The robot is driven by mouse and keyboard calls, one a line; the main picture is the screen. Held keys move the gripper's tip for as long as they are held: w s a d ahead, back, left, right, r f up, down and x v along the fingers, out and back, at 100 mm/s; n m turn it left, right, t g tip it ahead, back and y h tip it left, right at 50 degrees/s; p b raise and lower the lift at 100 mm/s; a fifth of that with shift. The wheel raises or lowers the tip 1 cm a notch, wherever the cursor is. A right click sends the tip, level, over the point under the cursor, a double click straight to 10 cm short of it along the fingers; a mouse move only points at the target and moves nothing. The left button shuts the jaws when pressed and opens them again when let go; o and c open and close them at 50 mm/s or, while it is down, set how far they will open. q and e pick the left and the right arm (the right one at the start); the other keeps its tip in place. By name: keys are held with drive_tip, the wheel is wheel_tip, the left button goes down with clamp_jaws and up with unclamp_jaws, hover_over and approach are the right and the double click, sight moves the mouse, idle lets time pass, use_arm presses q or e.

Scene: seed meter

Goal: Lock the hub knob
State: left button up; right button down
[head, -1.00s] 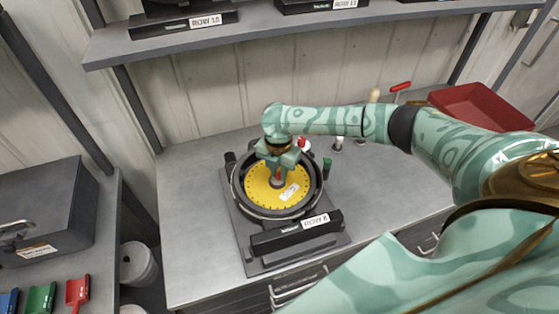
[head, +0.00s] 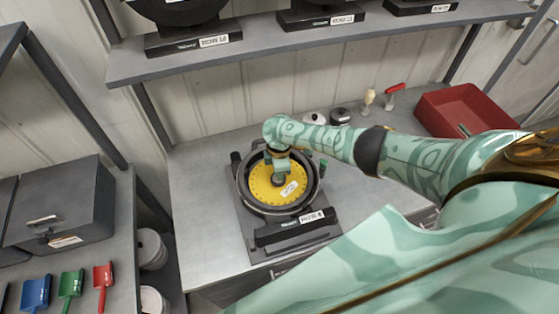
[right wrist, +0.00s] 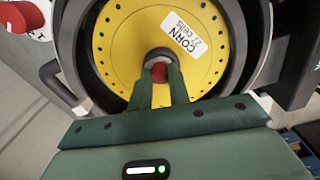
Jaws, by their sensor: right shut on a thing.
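The seed meter stands on the bench with its yellow seed disc (head: 262,189) lying face up inside a dark round housing (head: 246,203). The disc carries a white label reading CORN. The hub knob (right wrist: 166,73), red with a dark grey collar round it, sits at the disc's centre in the right wrist view. My right gripper (head: 278,181) points down at the hub, and in the right wrist view (right wrist: 162,84) its two fingers are shut on the knob from both sides. The knob is mostly hidden by the gripper in the head view. My left gripper is not in view.
A dark block with a label (head: 292,228) edges the meter's front. Jars, a brush and a red-handled tool (head: 394,90) stand behind my right arm, near a red tray (head: 446,99). A shelf (head: 260,46) with more labelled units runs above. The bench left of the meter is clear.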

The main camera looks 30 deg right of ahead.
drive_tip(key=shift+r+m+p, duration=0.1)
drive_tip(key=shift+m+p, duration=0.45)
drive_tip(key=shift+m, duration=0.75)
drive_tip(key=c, duration=1.3)
unclamp_jaws()
wheel_tip(320, 180, up, 7)
drive_tip(key=p, duration=0.4)
drive_tip(key=shift+w, duration=0.1)
wheel_tip(320, 180, up, 9)
drive_tip(key=p, duration=0.2)
drive_tip(key=shift+r+p, duration=0.1)
drive_tip(key=shift+p, duration=0.2)
